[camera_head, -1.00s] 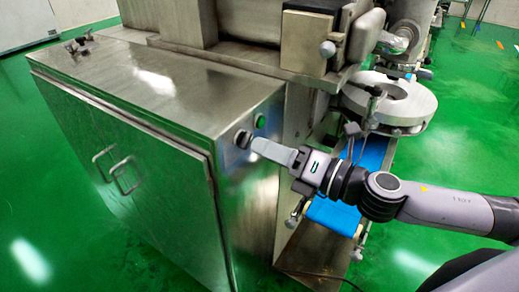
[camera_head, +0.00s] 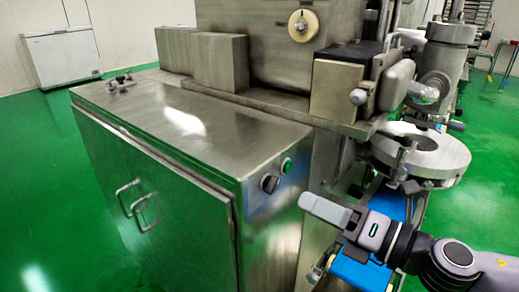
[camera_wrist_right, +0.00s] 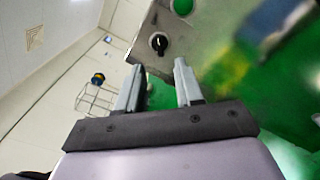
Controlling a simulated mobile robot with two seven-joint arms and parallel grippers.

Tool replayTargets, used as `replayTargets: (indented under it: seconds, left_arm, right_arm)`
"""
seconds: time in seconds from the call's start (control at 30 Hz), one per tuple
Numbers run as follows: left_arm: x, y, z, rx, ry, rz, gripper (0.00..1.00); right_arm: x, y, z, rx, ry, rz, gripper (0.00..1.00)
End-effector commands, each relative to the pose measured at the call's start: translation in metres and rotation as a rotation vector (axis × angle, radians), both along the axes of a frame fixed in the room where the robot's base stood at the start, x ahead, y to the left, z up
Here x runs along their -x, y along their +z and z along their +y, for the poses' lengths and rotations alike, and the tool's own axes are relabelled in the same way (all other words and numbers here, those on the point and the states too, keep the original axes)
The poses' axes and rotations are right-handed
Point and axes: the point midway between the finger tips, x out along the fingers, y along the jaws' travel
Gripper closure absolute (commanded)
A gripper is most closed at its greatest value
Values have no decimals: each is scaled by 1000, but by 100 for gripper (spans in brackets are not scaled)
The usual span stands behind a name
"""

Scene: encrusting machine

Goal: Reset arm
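My right gripper (camera_head: 310,204) reaches in from the lower right in the head view, beside the front panel of the steel machine (camera_head: 184,122). Its fingers overlap edge-on there. In the right wrist view the two fingers (camera_wrist_right: 158,68) stand apart with nothing between them. The black knob (camera_head: 270,184) and green button (camera_head: 287,166) are on the panel, left of and above the fingertips. In the wrist view the knob (camera_wrist_right: 158,43) and green button (camera_wrist_right: 182,6) lie beyond the fingers, clear of them. My left gripper is not in view.
A round steel disc (camera_head: 420,150) and a blue conveyor belt (camera_head: 362,272) are close to my right arm. The cabinet has handles (camera_head: 137,205) on its front. A white chest freezer (camera_head: 62,55) stands at the back left. Green floor (camera_head: 55,185) is open at left.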

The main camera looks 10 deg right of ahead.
Motion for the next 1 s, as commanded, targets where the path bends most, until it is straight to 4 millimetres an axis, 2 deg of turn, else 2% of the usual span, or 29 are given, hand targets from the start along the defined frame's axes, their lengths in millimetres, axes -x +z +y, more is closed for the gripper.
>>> replayTargets:
  seconds: [0.13,0.27,0.4,0.57,0.67,0.8,0.9,1.0]
  left_arm:
    - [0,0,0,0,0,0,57]
    - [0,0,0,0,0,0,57]
    - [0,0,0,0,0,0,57]
    - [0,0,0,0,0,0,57]
    - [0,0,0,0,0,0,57]
    - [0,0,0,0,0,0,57]
    - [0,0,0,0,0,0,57]
    - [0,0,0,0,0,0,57]
  right_arm:
    - [-3,-10,2,-73,-14,59,64]
    - [-9,-37,4,-270,-64,216,64]
    - [-14,-83,3,-564,-160,451,64]
    - [-6,-145,-3,-907,-309,714,64]
    - [7,-188,-8,-1129,-425,869,64]
    - [39,-251,-14,-1439,-615,1061,64]
    - [67,-290,-16,-1633,-751,1160,64]
    - [92,-318,-17,-1781,-862,1222,64]
